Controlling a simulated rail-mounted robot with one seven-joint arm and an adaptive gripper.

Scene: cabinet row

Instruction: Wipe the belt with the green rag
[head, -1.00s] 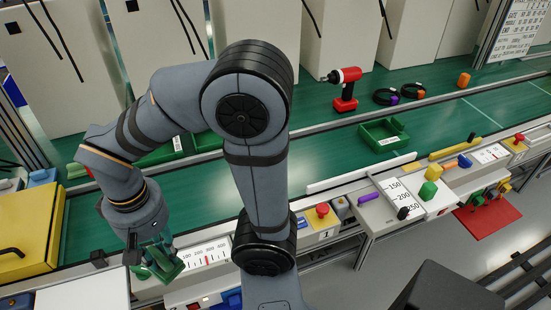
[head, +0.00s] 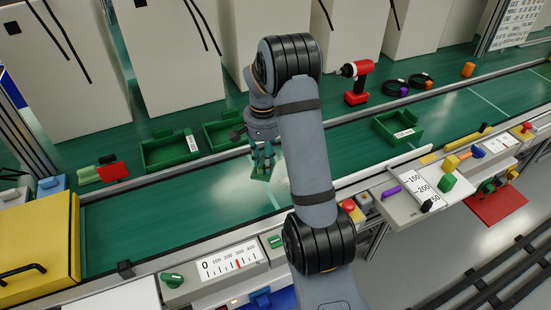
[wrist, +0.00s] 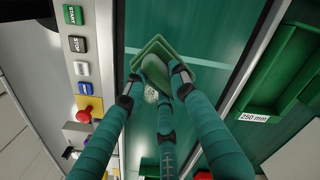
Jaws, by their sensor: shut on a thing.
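The green belt (head: 150,220) runs across the head view, with a pale line across it and a glossy surface; it also shows in the wrist view (wrist: 200,28). My gripper (head: 263,165) is over the belt, near its middle, fingers pointing down. It is shut on the green rag (wrist: 172,48), a folded pad that also shows below the fingers in the head view (head: 261,174). In the wrist view a pale speckled patch (wrist: 150,94) lies by the rag, between the fingers. I cannot tell whether the rag touches the belt. My arm hides part of the belt.
Green bins (head: 170,152) stand behind the belt, close to my gripper. A red drill (head: 357,83) stands farther back right. A yellow box (head: 38,248) is at the left end. A control panel with a scale (head: 230,262) lines the front edge. The belt's left part is clear.

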